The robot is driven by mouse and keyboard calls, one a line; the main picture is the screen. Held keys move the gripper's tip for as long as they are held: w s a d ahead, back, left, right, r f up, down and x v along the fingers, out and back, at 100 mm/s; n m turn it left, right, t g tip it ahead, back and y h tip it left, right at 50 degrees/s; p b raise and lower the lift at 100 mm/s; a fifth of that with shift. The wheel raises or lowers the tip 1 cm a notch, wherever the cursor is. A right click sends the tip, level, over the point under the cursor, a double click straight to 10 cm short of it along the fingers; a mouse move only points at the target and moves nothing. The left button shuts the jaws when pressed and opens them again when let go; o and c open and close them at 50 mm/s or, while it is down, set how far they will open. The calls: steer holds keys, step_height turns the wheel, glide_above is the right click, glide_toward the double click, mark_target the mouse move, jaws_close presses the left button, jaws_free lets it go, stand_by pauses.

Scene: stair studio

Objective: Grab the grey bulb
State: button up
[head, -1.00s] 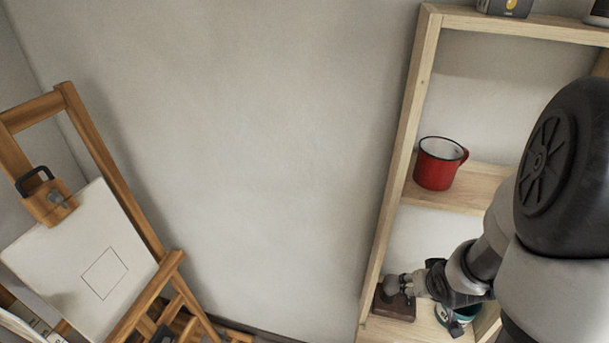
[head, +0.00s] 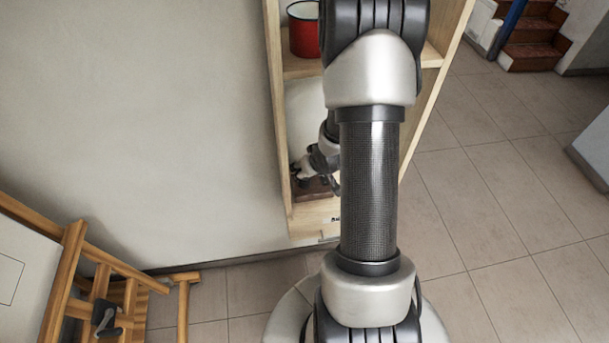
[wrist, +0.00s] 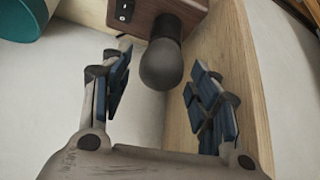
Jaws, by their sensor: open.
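The grey bulb (wrist: 161,66) sits in a dark socket on a brown wooden block (wrist: 184,15) in the wrist view. My gripper (wrist: 160,78) is open, with one blue-padded finger on each side of the bulb and gaps between the pads and the glass. In the head view my gripper (head: 306,172) is small and reaches into the lower part of the wooden shelf, by the wooden block (head: 312,190). The bulb is hard to tell from the gripper there, and my arm hides much of the shelf.
A red mug (head: 303,35) stands on the shelf level above. The wooden shelf's side panel (wrist: 225,90) is close to the right finger in the wrist view. A teal container (wrist: 22,18) is at upper left. A wooden easel (head: 70,270) stands at the left.

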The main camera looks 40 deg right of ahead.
steer(key=b+x, duration=0.2)
steer(key=x, duration=0.3)
steer(key=shift+w+a+f, duration=0.1)
steer(key=c, duration=0.9)
